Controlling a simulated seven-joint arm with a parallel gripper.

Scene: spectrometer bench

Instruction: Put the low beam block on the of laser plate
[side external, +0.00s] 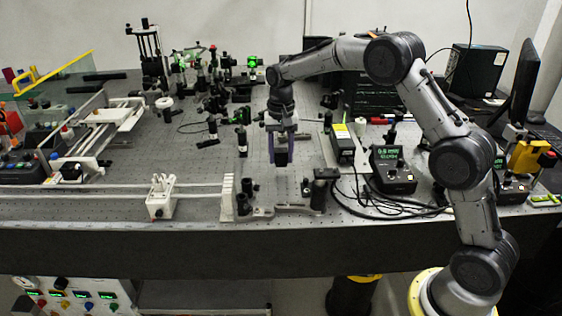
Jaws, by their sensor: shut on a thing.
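My gripper (281,160) hangs over the middle of the optical bench, pointing down. Its purplish fingers are shut on a small dark block, which I take to be the low beam block (282,152). The fingers hide the block's sides. The block appears to be held above the bench top, but the gap is hard to judge. A black laser box (345,145) with a yellow label stands to the right of my gripper. A light plate edge (328,153) shows along the box's left side; I cannot tell for certain whether this is the laser plate.
Several optic mounts (241,140) stand left of and behind my gripper. A black clamp post (322,187) stands in front to the right. A controller with a green display (392,170) and loose black cables (375,205) lie to the right.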

